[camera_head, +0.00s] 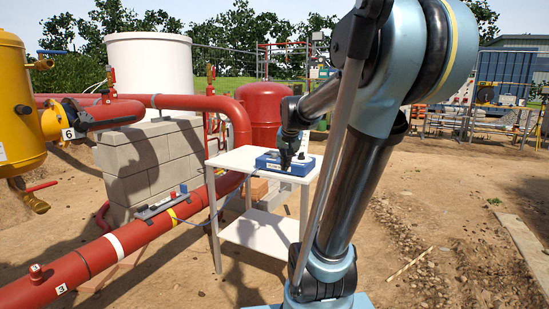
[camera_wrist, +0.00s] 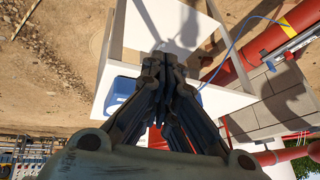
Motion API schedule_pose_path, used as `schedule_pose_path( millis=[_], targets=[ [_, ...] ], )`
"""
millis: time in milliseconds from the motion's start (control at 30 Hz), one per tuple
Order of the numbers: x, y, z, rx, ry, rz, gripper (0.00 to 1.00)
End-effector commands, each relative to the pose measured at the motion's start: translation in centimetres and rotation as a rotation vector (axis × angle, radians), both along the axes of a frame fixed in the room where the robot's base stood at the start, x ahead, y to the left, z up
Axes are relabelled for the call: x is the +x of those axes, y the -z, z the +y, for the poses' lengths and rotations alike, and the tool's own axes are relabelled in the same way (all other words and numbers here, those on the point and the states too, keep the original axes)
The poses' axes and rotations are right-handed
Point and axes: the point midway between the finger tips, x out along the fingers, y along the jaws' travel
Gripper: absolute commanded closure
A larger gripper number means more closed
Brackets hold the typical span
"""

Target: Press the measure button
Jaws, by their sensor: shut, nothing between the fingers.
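A blue measuring device (camera_head: 268,162) with dark parts on its top sits on a white table (camera_head: 237,160). In the wrist view the device (camera_wrist: 121,92) shows at the left of my gripper, partly covered by it. My gripper (camera_head: 284,168) points down at the device in the head view. Its shut, empty fingers (camera_wrist: 163,60) fill the middle of the wrist view. I cannot tell whether the fingertips touch the device. The measure button cannot be made out; the gripper may cover it.
A large red pipe (camera_head: 135,235) runs along the left of the table, with a sensor bar (camera_head: 170,203) clamped on it. A blue cable (camera_wrist: 232,45) crosses near the pipe. A block wall (camera_head: 150,165) stands behind. Open dirt lies to the right.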

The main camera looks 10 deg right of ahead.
Motion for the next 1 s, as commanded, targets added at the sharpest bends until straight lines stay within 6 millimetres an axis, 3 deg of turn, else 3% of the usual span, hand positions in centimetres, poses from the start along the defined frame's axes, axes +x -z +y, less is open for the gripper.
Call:
schedule_pose_path(
  millis=[33, 400, 600, 800, 1000],
  targets=[
    [2.3, -0.9, 0.0, 0.012, 0.023, -0.019, 1.00],
    [18.1, -6.0, -0.3, 0.132, 0.199, -0.178, 1.00],
    [25.2, -7.4, -0.5, 0.196, 0.274, -0.250, 1.00],
    [28.9, -7.8, -0.7, 0.232, 0.314, -0.288, 1.00],
    [29.6, -7.9, -0.7, 0.241, 0.322, -0.296, 1.00]
  ],
)
